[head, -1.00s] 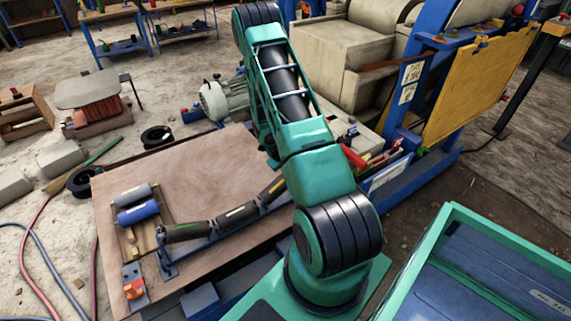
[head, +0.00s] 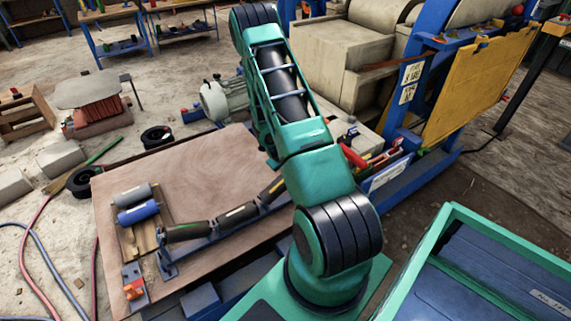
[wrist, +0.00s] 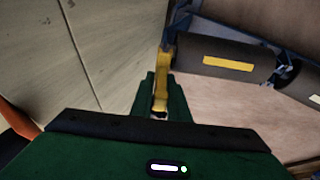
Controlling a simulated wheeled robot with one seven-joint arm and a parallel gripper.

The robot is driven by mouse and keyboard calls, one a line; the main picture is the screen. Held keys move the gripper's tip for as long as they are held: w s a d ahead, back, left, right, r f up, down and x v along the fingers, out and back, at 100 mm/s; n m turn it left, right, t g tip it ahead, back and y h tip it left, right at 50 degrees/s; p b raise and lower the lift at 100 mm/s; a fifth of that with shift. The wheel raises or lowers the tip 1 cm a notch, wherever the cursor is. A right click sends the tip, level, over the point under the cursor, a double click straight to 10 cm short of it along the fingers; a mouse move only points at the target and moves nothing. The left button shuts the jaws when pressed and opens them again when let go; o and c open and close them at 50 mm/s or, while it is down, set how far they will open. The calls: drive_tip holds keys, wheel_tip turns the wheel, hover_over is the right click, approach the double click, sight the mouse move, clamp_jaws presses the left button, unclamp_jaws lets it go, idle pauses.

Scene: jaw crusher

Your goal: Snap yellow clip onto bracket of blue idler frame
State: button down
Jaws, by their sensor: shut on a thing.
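In the wrist view my gripper (wrist: 160,97) is shut on the yellow clip (wrist: 167,62), which juts forward between the green fingertips. The clip's far end lies against or just in front of the blue bracket (wrist: 168,36) at the end of the idler frame; I cannot tell whether it is seated. A dark roller (wrist: 222,61) with a yellow label lies just right of the clip. In the head view the blue idler frame (head: 215,236) carries dark rollers on the wooden board. My gripper and the clip are hidden behind my arm there.
The wooden board (head: 210,170) has bare room behind the frame. A wooden tray with a grey and a blue roller (head: 138,212) lies left of it, with a small red-topped item (head: 133,288) in front. The crusher's yellow panel (head: 470,80) stands at right.

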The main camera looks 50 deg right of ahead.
drive_tip(key=shift+s+d+f, duration=0.1)
drive_tip(key=shift+d+f, duration=0.2)
drive_tip(key=shift+f, duration=0.25)
drive_tip(key=c, duration=1.7)
unclamp_jaws()
drive_tip(key=shift+o, duration=0.4)
drive_tip(key=shift+a, duration=0.1)
drive_tip(key=shift+s+a+f, duration=0.15)
drive_tip(key=v, duration=1)
drive_tip(key=shift+r, duration=0.55)
drive_tip(key=shift+r, duration=0.1)
